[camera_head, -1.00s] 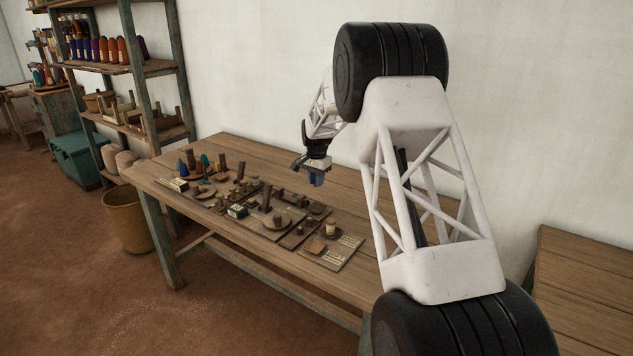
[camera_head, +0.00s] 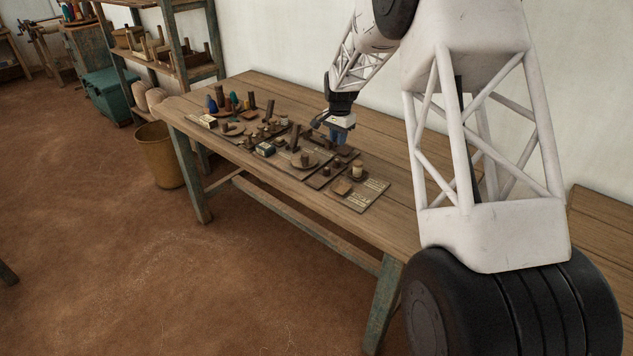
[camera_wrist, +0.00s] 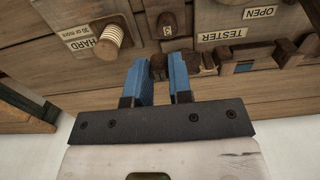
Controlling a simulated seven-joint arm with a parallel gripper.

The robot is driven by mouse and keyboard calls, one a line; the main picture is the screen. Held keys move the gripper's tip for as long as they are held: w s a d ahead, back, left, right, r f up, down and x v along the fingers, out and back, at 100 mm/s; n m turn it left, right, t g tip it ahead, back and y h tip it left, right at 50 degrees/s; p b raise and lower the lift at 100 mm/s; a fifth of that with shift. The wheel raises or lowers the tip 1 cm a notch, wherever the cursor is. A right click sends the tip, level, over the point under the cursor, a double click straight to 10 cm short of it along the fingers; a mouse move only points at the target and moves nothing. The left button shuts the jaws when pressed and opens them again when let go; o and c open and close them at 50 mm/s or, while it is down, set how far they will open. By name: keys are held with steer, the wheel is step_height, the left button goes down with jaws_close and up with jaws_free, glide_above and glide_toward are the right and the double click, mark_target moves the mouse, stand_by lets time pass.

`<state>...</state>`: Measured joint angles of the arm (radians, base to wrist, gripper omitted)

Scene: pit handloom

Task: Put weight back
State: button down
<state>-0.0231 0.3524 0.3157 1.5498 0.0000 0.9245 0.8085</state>
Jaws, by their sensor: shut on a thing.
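My gripper (camera_head: 338,138) is low over the table, beside the dark boards. In the wrist view its two blue fingers (camera_wrist: 160,70) are close together, shut on a small dark brown piece (camera_wrist: 158,64), which I take to be the weight. Most of the piece is hidden by the fingers, so its shape is unclear. The board part marked TESTER (camera_wrist: 222,34) is just beyond and right of the fingertips, with small brown blocks (camera_wrist: 202,61) near it. I cannot tell whether the held piece touches the board.
A light ribbed cylinder (camera_wrist: 109,40) stands by a HARD label (camera_wrist: 92,38), left of the fingers. An OPEN label (camera_wrist: 259,12) is at upper right. Dishes, cones and small blocks crowd the boards (camera_head: 352,196). The table (camera_head: 270,90) is bare behind them.

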steer(key=s+a+f, duration=0.2)
steer(key=s+a, duration=0.1)
steer(key=s, duration=0.8)
steer(key=s+a+f, duration=0.3)
steer(key=s, duration=0.8)
steer(key=shift+s, duration=0.35)
steer(key=shift+w, duration=0.1)
glide_above(316, 182)
steer(key=shift+w+f, duration=0.1)
steer(key=shift+f, duration=0.65)
steer(key=shift+f, duration=0.1)
steer(key=shift+f, duration=1.65)
steer(key=shift+f, duration=0.15)
